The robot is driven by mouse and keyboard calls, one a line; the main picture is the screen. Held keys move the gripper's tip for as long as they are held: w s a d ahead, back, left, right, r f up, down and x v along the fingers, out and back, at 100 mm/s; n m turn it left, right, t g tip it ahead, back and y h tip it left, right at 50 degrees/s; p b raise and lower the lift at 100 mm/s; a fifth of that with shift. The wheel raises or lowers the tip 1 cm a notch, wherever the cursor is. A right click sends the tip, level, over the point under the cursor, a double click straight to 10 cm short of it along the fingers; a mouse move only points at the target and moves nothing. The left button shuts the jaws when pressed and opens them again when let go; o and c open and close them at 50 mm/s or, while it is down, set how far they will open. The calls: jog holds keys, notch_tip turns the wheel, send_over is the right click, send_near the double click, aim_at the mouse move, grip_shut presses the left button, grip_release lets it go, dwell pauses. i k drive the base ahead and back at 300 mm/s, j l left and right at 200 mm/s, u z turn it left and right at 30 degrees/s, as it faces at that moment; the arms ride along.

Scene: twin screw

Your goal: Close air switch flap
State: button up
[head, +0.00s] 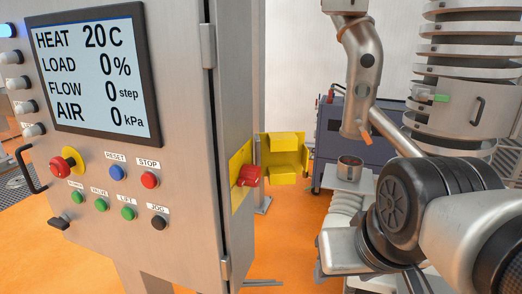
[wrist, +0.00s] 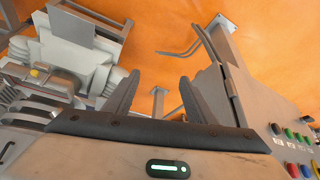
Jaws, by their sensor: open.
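The air switch is a red knob (head: 248,176) on a yellow plate (head: 237,160) on the right side face of the grey control cabinet. The yellow flap (head: 284,143) stands swung open, out to the right of the knob, with its boxy hollow side showing. My gripper (wrist: 154,88) shows in the wrist view with its two dark fingers apart and nothing between them. The orange floor is behind the fingers. The fingers are not visible in the head view, where my arm fills the lower right. I cannot make out the flap or knob in the wrist view.
The cabinet (head: 190,120) has a screen (head: 98,75) reading AIR 0 kPa, and buttons below it. Its edge and buttons show at right in the wrist view (wrist: 262,100). Ribbed metal machinery (head: 462,70) stands at right. A dark blue unit (head: 340,125) is behind the flap.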

aim_at(281, 156)
jog(key=i+l+u, duration=0.15)
jog(key=l+u, duration=0.15)
jog(key=l, duration=0.3)
jog(key=l+u, duration=0.3)
jog(key=l, duration=0.3)
jog(key=i, duration=0.45)
